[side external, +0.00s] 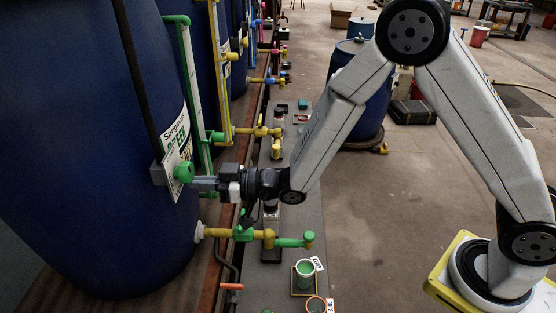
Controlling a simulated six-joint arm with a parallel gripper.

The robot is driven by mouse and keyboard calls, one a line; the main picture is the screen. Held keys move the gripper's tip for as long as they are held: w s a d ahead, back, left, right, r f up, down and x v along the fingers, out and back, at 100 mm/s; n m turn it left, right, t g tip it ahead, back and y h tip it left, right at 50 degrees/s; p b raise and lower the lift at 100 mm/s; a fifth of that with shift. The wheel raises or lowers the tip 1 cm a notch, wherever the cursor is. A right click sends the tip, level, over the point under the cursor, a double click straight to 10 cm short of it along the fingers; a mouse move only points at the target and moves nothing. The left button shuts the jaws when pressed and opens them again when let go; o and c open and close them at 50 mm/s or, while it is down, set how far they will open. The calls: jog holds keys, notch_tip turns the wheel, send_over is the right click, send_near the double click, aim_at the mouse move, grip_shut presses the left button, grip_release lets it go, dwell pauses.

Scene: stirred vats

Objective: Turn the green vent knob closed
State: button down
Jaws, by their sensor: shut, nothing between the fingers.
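The green vent knob (183,172) sits on the front of the near blue vat (95,120), beside a white label (176,143) with green lettering. My gripper (198,184) is at the right side of the knob, level with its lower part and very close to it. Its fingers are shut with nothing between them. Whether the fingertips touch the knob cannot be told from this view. The knob's turned position is also not clear.
A yellow pipe with a green valve (243,234) and green spout (295,242) runs below my gripper. A green vertical pipe (189,80) stands behind the knob. A green cup (304,274) stands on the bench below.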

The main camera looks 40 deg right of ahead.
jog(key=shift+s+a+r, duration=0.15)
jog(key=shift+a+r, duration=0.05)
jog(key=shift+a, duration=0.05)
dwell(0.4)
jog(key=shift+f, duration=0.25)
jog(key=shift+f, duration=0.25)
jog(key=shift+s+d, duration=0.1)
jog(key=shift+v, duration=2.95)
